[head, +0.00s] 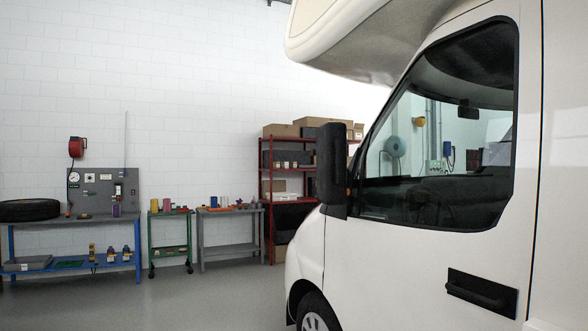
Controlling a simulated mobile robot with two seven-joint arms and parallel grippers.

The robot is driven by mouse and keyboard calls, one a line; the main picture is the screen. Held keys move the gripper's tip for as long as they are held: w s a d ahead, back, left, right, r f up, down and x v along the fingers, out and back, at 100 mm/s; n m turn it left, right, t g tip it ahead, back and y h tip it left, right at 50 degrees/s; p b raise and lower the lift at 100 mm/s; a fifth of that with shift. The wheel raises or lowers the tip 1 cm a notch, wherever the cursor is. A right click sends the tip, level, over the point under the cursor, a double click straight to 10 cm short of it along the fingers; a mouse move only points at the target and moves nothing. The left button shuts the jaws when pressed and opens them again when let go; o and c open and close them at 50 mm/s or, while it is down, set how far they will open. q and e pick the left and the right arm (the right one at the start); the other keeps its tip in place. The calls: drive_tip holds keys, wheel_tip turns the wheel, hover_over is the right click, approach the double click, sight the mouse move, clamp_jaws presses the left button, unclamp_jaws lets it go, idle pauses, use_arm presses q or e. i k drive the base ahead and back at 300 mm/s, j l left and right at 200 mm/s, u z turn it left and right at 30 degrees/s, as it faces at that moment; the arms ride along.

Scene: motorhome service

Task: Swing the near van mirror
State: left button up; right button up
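The near van mirror (331,163) is a tall black housing on the side of the white motorhome (400,255). It stands out from the door at the front lower corner of the side window (440,140). Its lower end meets a black mount (337,209) by the window corner. Neither of my grippers is in the head view, so where they are relative to the mirror cannot be seen.
A black door handle (482,292) sits low on the van door. The overcab (365,40) juts out above. A red shelf (268,185), a grey table (230,212), a green cart (170,240) and a blue workbench (70,222) stand along the far wall. The floor (200,295) left of the van is clear.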

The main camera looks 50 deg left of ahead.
sight(332, 137)
drive_tip(key=u, duration=1.4)
